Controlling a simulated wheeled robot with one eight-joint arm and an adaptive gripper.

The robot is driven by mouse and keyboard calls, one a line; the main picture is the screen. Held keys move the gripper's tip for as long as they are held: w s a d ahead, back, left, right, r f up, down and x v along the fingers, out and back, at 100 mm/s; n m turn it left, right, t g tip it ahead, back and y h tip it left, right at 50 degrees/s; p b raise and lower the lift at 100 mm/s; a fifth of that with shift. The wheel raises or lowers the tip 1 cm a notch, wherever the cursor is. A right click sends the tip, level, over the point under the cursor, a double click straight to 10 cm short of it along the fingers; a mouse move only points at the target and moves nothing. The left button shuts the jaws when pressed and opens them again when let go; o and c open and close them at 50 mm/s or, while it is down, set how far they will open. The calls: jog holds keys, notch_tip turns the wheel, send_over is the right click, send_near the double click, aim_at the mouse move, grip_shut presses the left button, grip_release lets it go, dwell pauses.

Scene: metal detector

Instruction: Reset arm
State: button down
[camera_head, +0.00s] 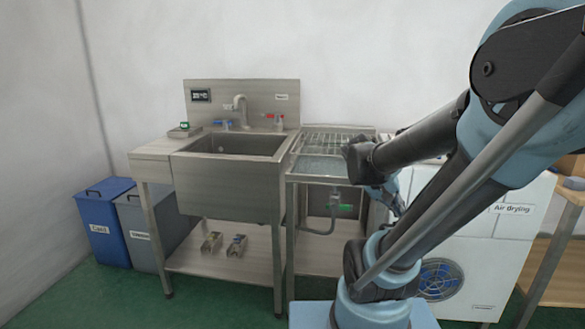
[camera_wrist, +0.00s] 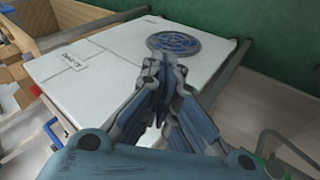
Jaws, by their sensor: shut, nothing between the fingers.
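My arm reaches across the right half of the head view, bent, with its wrist beside the drying rack. My gripper (camera_head: 392,200) is partly hidden there behind my arm, in front of the white air drying machine (camera_head: 475,250). In the wrist view my gripper (camera_wrist: 166,68) shows large. Its blue-grey fingers are together at the tips with nothing held. The white machine with its round blue fan grille (camera_wrist: 174,42) lies beyond the fingers.
A steel sink (camera_head: 230,185) stands at the centre left, with a wire drying rack (camera_head: 335,140) on its right. A blue bin (camera_head: 105,220) and a grey bin (camera_head: 143,235) stand at the left. A wooden table (camera_head: 560,240) is at the right edge. Green floor is open in front.

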jog(key=s+a+f+n+y, duration=0.1)
jog(key=s+a+f+y, duration=0.2)
jog(key=a, duration=0.3)
jog(key=s+a+f+n+t+y, duration=0.1)
jog(key=s+a+f+n+y, duration=0.1)
jog(key=a, duration=0.5)
jog(key=s+f+y, duration=0.1)
jog(key=y, duration=0.1)
jog(key=shift+a+f+n+y, duration=0.15)
jog(key=shift+a+n+y, duration=0.1)
jog(key=shift+n+y, duration=0.05)
jog(key=shift+w, duration=0.1)
jog(key=shift+w+f, duration=0.2)
jog(key=shift+w, duration=0.15)
